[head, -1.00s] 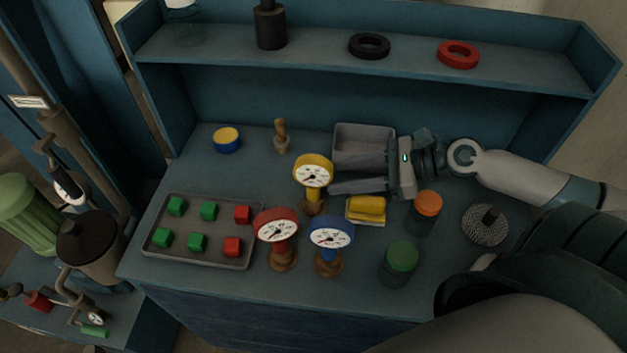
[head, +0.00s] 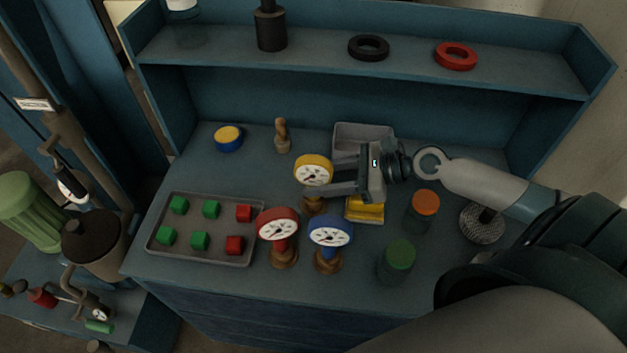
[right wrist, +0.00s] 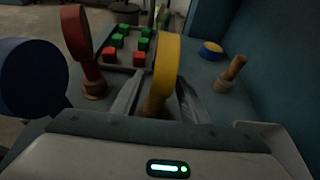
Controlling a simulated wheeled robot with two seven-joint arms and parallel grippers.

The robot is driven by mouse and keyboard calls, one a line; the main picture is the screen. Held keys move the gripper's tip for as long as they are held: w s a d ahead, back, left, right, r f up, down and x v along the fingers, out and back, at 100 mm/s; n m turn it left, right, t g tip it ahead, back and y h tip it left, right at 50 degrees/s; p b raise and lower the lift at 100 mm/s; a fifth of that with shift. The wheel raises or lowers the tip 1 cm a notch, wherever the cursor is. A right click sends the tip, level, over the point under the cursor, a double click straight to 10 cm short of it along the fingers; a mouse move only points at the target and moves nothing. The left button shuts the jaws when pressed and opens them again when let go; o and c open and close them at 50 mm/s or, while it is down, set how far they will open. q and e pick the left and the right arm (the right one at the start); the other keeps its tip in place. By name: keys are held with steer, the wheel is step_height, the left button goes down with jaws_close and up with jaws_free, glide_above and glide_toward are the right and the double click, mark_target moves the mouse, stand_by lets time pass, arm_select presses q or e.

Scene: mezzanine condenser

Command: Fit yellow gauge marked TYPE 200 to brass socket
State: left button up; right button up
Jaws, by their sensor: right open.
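The yellow gauge (head: 313,168) stands upright on a brown base on the bench, white dial facing front; its lettering is too small to read. My right gripper (head: 331,177) is open, coming from the right, with its fingers reaching to either side of the gauge's stem below the dial. In the right wrist view the yellow gauge (right wrist: 166,68) stands between the two spread fingers (right wrist: 158,103); I cannot tell whether they touch it. My left gripper is not in view. I cannot pick out the brass socket for certain; brown pipework (head: 72,278) shows at lower left.
A red gauge (head: 278,224) and a blue gauge (head: 329,232) stand close in front. A tray (head: 200,253) of red and green blocks lies left. A grey bin (head: 362,134), yellow sponge-like block (head: 366,209), orange-lidded jar (head: 424,204) and green-lidded jar (head: 398,258) surround the gripper.

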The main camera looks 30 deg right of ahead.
mark_target(302, 180)
steer(key=shift+w+a+p, duration=0.4)
steer(key=shift+a+p, duration=0.05)
steer(key=p+x, duration=0.1)
steer(key=x, duration=0.2)
steer(key=shift+r, duration=0.15)
steer(key=shift+w+a+f+p, duration=0.3)
steer(key=shift+w+a+f, duration=0.05)
steer(key=shift+a, duration=0.1)
jaws_close()
